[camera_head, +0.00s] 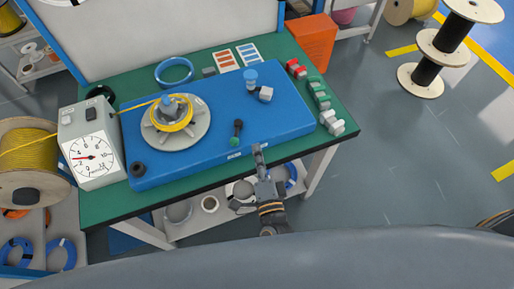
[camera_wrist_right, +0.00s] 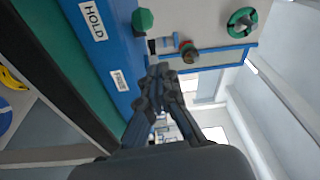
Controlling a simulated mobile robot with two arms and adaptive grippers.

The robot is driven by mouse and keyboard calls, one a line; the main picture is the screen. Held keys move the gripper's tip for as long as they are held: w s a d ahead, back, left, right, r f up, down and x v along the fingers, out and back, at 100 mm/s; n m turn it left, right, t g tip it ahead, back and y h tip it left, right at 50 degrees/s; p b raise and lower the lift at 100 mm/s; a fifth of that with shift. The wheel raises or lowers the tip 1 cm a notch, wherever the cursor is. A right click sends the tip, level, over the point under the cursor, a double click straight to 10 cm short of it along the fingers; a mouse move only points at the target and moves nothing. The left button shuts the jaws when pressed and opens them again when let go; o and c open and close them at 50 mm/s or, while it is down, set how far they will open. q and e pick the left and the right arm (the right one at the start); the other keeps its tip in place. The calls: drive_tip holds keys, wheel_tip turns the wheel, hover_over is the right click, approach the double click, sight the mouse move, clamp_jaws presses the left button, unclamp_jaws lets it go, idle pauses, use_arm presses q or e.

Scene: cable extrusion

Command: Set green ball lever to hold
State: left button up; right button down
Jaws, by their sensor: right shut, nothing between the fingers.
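The green ball lever (camera_head: 235,138) stands near the front edge of the blue machine base (camera_head: 290,125), its green ball toward the front and its dark end behind. In the right wrist view the green ball (camera_wrist_right: 143,20) is near the top, level with the HOLD label (camera_wrist_right: 92,19). A second label (camera_wrist_right: 118,80), hard to read, is lower on the same blue face. My right gripper (camera_head: 257,148) is shut and empty, in front of the base and right of the ball, apart from it. Its closed fingers (camera_wrist_right: 158,73) point toward the base's edge. My left gripper is not in view.
A yellow cable coil (camera_head: 172,122) sits on the grey turntable left of the lever. A dial gauge (camera_head: 91,155) stands at the left. Red, green and grey blocks line the right side of the green table (camera_head: 335,105).

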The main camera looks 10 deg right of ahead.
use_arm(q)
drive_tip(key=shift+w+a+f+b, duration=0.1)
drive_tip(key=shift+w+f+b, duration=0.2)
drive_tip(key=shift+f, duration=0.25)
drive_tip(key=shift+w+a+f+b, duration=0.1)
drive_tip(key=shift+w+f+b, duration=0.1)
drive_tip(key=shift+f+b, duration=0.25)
use_arm(e)
drive_tip(key=s+a, duration=0.3)
drive_tip(key=s, duration=0.3)
drive_tip(key=shift+s+a+f, duration=0.15)
drive_tip(key=shift+s+f, duration=0.15)
drive_tip(key=shift+s, duration=0.05)
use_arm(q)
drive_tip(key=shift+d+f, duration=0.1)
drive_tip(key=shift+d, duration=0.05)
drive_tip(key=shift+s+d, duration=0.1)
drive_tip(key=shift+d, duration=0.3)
